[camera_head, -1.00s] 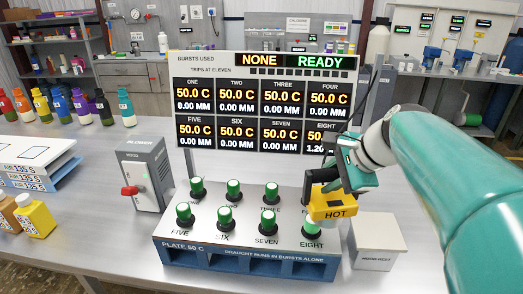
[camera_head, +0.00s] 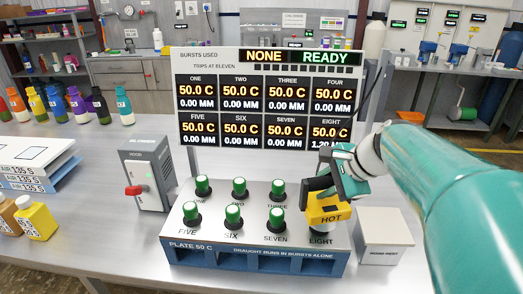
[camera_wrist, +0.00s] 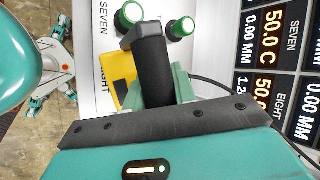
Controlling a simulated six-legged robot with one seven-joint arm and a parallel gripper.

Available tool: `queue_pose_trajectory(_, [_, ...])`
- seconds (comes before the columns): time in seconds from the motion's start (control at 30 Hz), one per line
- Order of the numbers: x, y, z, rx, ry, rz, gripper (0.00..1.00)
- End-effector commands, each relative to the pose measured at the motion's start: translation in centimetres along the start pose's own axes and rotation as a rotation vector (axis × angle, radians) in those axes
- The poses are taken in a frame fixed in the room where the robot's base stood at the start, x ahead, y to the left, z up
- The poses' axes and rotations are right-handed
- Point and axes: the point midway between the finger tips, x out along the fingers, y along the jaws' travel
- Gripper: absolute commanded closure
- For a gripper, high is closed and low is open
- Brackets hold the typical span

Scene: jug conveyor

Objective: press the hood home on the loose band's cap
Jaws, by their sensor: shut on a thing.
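The yellow hood (camera_head: 325,207), marked HOT with a black handle, is over the EIGHT position at the front right of the plate (camera_head: 205,240). It hides most of that cap; a dark base shows beneath. I cannot tell how far down it sits. My gripper (camera_head: 335,178) is shut on the hood's handle. In the wrist view the black handle (camera_wrist: 150,65) is between the green fingers, with part of the yellow hood (camera_wrist: 118,75) beside it. The board (camera_head: 265,97) shows EIGHT at 1.2 MM, its last digit covered, and the others at 0.00 MM.
Green caps, such as SEVEN (camera_head: 277,217) and THREE (camera_head: 278,190), stand close left of the hood. A white box (camera_head: 384,238) stands just right of the plate. The blower (camera_head: 147,175) with a red handle is at left. Colored jugs (camera_head: 80,105) stand further left.

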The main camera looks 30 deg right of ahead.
Motion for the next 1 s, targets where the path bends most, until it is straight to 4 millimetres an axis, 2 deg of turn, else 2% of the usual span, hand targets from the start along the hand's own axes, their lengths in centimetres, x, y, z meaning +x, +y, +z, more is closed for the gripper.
queue_pose_trajectory(1.0, [0.93,0.31,-0.04,0.000,0.000,-0.001,1.00])
